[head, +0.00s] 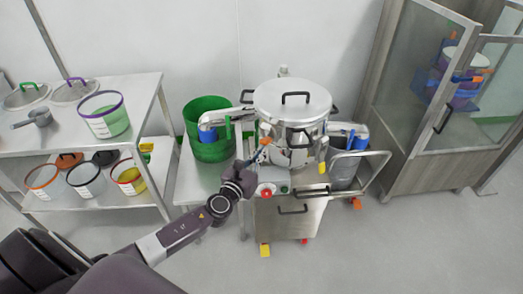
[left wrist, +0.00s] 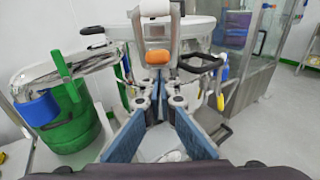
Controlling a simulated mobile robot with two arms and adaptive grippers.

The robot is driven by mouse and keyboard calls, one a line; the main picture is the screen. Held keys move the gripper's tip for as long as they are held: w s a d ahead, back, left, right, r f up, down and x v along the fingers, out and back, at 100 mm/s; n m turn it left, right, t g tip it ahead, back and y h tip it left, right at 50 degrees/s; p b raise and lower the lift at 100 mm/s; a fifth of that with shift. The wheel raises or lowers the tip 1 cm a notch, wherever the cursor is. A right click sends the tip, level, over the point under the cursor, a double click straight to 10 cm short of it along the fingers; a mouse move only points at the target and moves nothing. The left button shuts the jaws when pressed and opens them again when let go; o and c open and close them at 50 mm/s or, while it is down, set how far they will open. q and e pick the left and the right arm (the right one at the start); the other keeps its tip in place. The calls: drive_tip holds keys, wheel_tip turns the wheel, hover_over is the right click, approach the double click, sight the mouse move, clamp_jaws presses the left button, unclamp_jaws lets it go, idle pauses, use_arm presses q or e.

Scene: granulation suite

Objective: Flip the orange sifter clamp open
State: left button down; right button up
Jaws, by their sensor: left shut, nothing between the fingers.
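The sifter (head: 290,108) is a round steel vessel with a black-handled lid, standing on a wheeled cabinet. The orange sifter clamp (head: 265,141) is on its front left side. In the left wrist view the clamp's orange part (left wrist: 157,57) sits in a metal bracket, just beyond my fingertips. My left gripper (head: 257,157) is in front of the clamp, pointing up toward it. In the left wrist view its fingers (left wrist: 160,82) are together with nothing between them. I cannot tell whether the fingertips touch the clamp. My right gripper is not in view.
A green drum (head: 208,150) stands left of the sifter and a grey bin (head: 344,169) right of it. A red button (head: 266,192) is on the panel below. A shelf table (head: 150,90) is at left, a glass cabinet (head: 400,110) at right.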

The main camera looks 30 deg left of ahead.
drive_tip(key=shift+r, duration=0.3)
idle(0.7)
